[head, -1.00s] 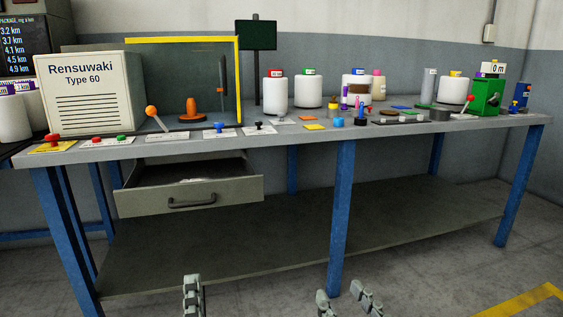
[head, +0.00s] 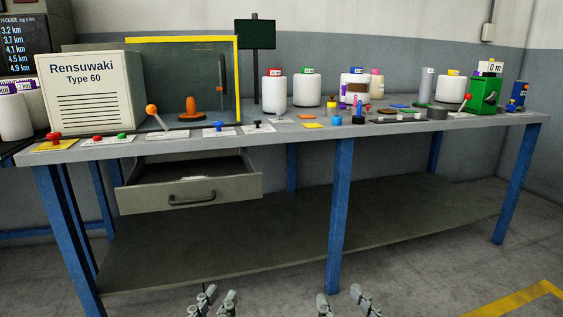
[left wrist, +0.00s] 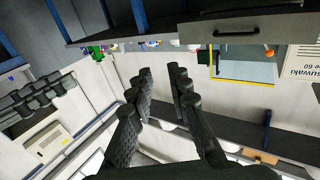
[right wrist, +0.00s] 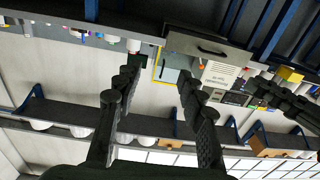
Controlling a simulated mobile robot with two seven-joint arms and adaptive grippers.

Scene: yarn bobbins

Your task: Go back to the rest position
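My left gripper (head: 212,301) shows at the bottom of the head view, low in front of the workbench, with its two fingers apart and nothing between them. In the left wrist view its fingers (left wrist: 164,88) are also spread and empty. My right gripper (head: 343,301) is beside it to the right at the same height, fingers apart. The right wrist view shows its fingers (right wrist: 157,82) wide apart and empty. Both grippers are clear of the bench.
The workbench (head: 290,132) stands ahead with its drawer (head: 190,190) pulled open. On it are a Rensuwaki machine (head: 92,97), an orange-knobbed lever (head: 152,110), several bobbins (head: 307,90) and a green box (head: 484,95). Free floor lies at the lower right.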

